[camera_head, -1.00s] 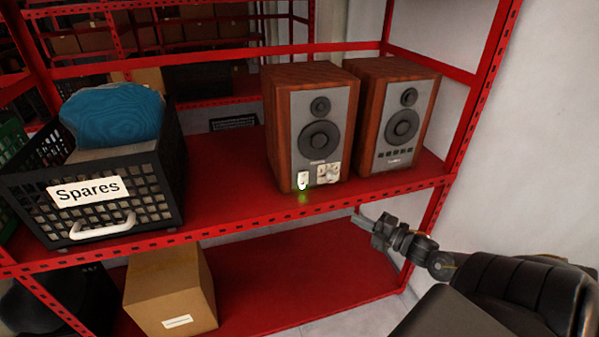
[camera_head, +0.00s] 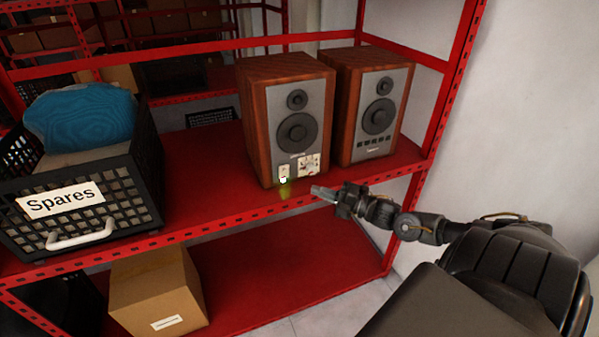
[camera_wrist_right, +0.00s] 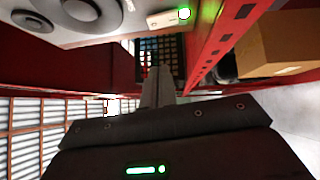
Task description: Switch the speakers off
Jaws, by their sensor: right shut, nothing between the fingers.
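Two wooden speakers with grey fronts stand side by side on the red shelf: the left speaker (camera_head: 297,115) and the right speaker (camera_head: 375,108). The left speaker has a small white switch plate (camera_head: 284,174) with a glowing green light at its lower left, and a dial panel (camera_head: 308,165) beside it. The switch plate also shows in the right wrist view (camera_wrist_right: 168,18), lit green at one end. My right gripper (camera_head: 318,192) is shut and empty, just in front of the shelf edge, to the right of and below the switch. My left gripper is not in view.
A black crate (camera_head: 120,222) labelled "Spares", holding a blue item (camera_head: 80,118), stands at the left of the shelf. A cardboard box (camera_head: 158,290) sits on the lower shelf. The red front rail (camera_head: 225,224) runs below the speakers.

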